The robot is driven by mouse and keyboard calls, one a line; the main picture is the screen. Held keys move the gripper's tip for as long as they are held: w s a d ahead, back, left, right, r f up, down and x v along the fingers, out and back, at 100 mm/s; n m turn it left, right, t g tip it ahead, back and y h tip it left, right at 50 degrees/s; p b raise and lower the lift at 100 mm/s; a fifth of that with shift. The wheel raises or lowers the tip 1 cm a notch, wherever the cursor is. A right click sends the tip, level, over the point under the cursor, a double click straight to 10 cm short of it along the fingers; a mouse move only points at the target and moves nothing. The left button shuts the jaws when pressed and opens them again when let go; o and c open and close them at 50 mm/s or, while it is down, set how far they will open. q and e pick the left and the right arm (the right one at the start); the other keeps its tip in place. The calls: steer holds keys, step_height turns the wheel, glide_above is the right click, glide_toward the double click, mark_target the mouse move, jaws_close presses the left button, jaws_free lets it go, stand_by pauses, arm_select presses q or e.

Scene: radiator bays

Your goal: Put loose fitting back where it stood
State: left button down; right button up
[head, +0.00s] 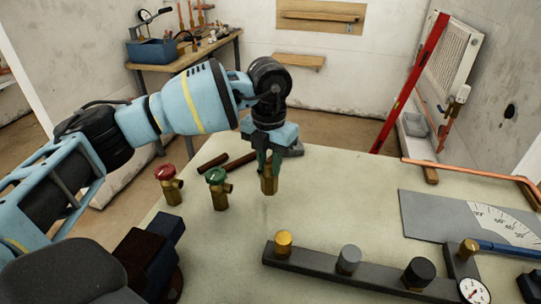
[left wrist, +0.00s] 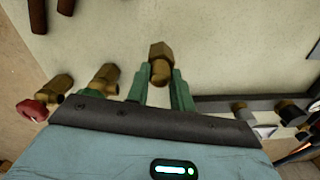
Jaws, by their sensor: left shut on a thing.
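My left gripper (head: 269,163) points down over the table and is shut on a brass fitting (head: 269,184). The fitting hangs between the green fingers; whether its lower end touches the table is hard to tell. In the left wrist view the same fitting (left wrist: 161,52) shows between the fingertips (left wrist: 160,82). A brass valve with a red knob (head: 165,173) and one with a green knob (head: 216,176) stand upright to the left of the gripper. Both valves also show at the left of the wrist view. My right gripper is out of view.
A dark rail (head: 315,268) with gold, grey and black caps lies in front, a gauge (head: 473,290) at its right end. Brown rods (head: 240,161) lie behind the valves. A grey plate with a scale (head: 440,215) and a copper pipe (head: 470,171) lie right. The middle is clear.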

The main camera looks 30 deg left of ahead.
arm_select(q)
steer(key=shift+f+b, duration=0.35)
steer(key=shift+f, duration=1.3)
steer(key=c, duration=1.1)
jaws_free()
steer(key=shift+c, duration=0.2)
